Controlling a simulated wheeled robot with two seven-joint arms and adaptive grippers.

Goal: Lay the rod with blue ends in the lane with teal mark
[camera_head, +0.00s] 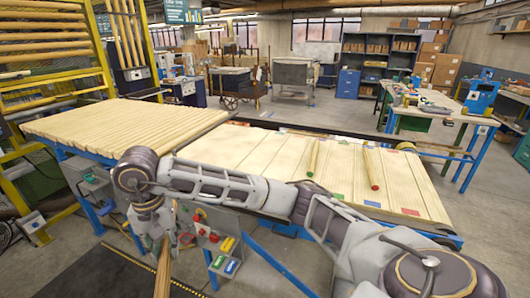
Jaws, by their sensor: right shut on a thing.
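My right gripper (157,238) is shut on a pale wooden rod (163,272) at the lower left. The rod hangs down steeply past the bottom of the frame, and I see no blue end on it. The lane board (265,155) is to the right of the gripper, with parallel lanes. At its near edge I see a green mark (337,195), a blue mark (372,204) and a red mark (411,211). I cannot tell any mark as teal; my right arm hides part of the near edge. My left gripper is not in view.
A rod with green ends (313,157) and a rod with red ends (370,170) lie on the lane board. A rack of plain rods (125,123) stands at the left. A panel with coloured buttons (215,240) is close beside the right gripper.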

